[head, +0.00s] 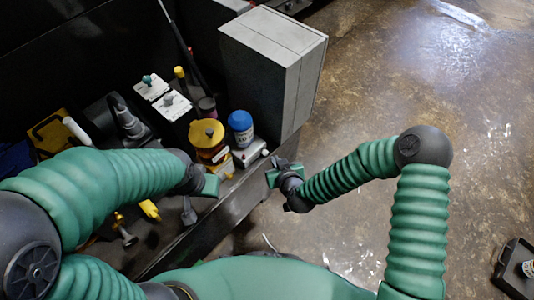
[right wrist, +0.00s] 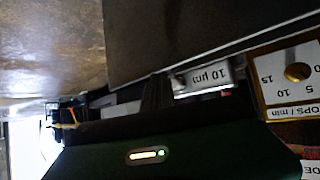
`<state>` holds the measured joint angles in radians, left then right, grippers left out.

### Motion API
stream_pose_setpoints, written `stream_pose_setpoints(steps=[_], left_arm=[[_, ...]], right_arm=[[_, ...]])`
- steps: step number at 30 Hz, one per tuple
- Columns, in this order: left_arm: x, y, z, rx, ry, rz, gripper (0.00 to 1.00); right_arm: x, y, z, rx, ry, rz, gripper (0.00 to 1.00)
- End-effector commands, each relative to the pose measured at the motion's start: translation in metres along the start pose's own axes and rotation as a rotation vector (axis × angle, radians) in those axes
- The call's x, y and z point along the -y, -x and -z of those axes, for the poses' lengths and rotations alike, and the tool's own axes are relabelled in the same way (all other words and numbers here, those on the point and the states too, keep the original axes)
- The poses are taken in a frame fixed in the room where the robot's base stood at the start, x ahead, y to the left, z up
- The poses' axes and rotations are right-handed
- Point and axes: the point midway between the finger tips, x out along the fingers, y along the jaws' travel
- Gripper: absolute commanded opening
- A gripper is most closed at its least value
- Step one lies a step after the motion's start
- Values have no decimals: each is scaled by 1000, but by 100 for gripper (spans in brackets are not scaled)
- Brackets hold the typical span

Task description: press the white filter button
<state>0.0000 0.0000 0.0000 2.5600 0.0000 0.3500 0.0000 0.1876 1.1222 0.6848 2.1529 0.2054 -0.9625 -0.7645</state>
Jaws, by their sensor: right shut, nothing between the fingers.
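A white filter box (head: 248,153) with a blue-capped canister (head: 241,122) stands on the bench edge. A small white button (head: 264,153) is on its right end. In the right wrist view a white block labelled "10 µm" (right wrist: 204,77) appears upside down; I cannot make out a button on it clearly. My right gripper (head: 277,172) is shut and empty, just right of and in front of the filter box, apart from it in the head view. My left gripper (head: 208,186) is over the bench's front edge; its fingers are too hidden to judge.
A grey cabinet (head: 262,75) stands behind the filter box. A yellow-topped device (head: 207,134) sits to its left. White-plated controls (head: 172,104) are farther back. Open floor (head: 400,90) lies to the right.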

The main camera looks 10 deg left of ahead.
Motion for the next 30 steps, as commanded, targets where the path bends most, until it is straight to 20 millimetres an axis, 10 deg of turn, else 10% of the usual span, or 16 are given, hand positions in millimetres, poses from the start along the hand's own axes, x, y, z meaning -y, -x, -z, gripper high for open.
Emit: stream_pose_setpoints(steps=[30], left_arm=[[0,5,1,0,0,0,36]], right_arm=[[6,-7,7,-1,0,0,0]])
